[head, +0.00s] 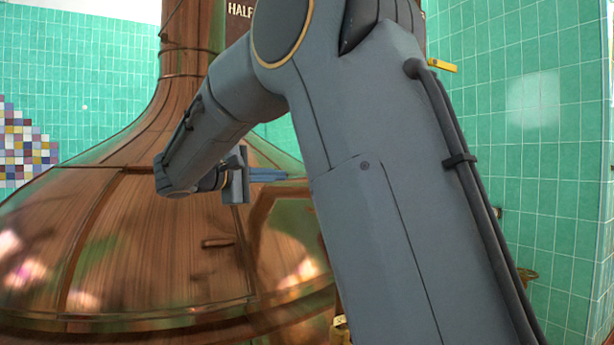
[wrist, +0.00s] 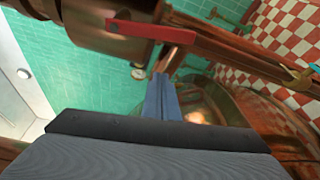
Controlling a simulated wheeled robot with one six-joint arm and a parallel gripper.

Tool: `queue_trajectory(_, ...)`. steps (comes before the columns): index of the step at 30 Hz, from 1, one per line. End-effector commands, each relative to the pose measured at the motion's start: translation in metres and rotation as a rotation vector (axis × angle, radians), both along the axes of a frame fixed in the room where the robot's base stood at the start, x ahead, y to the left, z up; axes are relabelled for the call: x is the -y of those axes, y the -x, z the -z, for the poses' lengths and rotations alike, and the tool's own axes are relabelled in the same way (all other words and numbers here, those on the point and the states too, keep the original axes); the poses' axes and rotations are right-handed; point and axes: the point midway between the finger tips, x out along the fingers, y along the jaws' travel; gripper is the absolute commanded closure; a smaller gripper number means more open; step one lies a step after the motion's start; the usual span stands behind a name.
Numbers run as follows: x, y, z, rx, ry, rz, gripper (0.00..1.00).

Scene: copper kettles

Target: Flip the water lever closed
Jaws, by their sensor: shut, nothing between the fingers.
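My gripper (wrist: 162,98) is shut and empty, its two blue-grey fingers together in the wrist view. In the head view my gripper (head: 268,174) points right in front of the big copper kettle (head: 140,235). A red lever (wrist: 150,31) lies along a copper pipe (wrist: 235,45), up ahead of the fingertips in the wrist view. The fingertips appear close below its right end; I cannot tell whether they touch. A yellow handle (head: 442,65) shows behind my arm at the right in the head view. No label shows which handle is for water.
My arm hides the middle of the head view. Green tiled walls (head: 545,150) stand behind. A red-and-white checkered surface (wrist: 285,35) and a small brass-coloured fitting (wrist: 300,75) are at the right in the wrist view. A round gauge-like thing (wrist: 138,73) is on the wall.

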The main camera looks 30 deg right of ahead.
Motion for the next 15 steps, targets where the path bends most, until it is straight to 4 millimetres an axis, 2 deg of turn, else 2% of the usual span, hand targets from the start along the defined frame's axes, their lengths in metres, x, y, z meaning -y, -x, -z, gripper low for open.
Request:
queue_trajectory(5, 0.01, -0.003, 0.0, -0.001, 0.0, 0.002, 1.0)
queue_trajectory(15, 0.069, -0.024, 0.003, -0.003, -0.001, 0.004, 1.0)
